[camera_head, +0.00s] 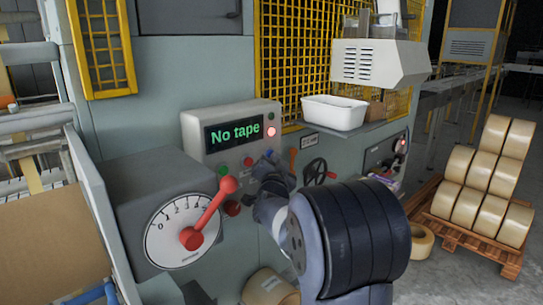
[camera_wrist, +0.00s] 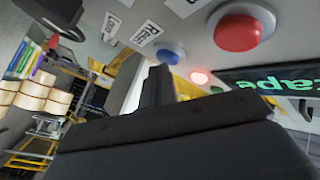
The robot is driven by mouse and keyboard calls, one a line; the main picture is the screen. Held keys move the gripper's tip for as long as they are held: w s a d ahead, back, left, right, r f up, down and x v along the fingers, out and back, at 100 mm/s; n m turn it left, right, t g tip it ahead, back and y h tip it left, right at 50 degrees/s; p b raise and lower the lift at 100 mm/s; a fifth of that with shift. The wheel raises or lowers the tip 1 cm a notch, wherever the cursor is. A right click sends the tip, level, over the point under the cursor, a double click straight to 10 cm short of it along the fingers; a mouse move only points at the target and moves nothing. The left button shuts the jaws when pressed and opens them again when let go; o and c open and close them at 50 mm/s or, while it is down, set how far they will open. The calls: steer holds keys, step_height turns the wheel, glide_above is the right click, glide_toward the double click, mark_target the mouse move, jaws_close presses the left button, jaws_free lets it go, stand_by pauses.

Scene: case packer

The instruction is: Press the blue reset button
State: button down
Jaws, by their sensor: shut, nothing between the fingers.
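The blue reset button (camera_wrist: 168,57) sits on the grey panel in the wrist view, with a white label beside it. My gripper (camera_wrist: 159,72) is shut and empty, its dark fingertips just beneath the button in that picture. Whether they touch it I cannot tell. In the head view my gripper (camera_head: 266,167) is at the lower right of the control box (camera_head: 195,132), and the arm hides part of the panel there. The box's display (camera_head: 232,132) reads "No tape" in green, and a red lamp (camera_head: 271,132) glows beside it.
A red button (camera_wrist: 243,28) is close to the blue one. A green button (camera_head: 223,170), a dial with a red lever (camera_head: 207,212) and a black handwheel (camera_head: 315,172) are around my arm. A white bin (camera_head: 334,112) stands on a shelf; tape rolls (camera_head: 470,187) sit on a pallet.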

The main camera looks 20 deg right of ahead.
steer(key=shift+w+a, duration=0.1)
steer(key=shift+w, duration=0.05)
stand_by(0.5)
steer(key=shift+s+d+b, duration=0.3)
steer(key=shift+s+b, duration=0.4)
steer(key=shift+s, duration=0.1)
steer(key=s+b, duration=0.1)
steer(key=s+d+b, duration=0.1)
steer(key=s, duration=0.1)
steer(key=s+b, duration=0.1)
steer(key=shift+s+d+b, duration=0.35)
stand_by(0.4)
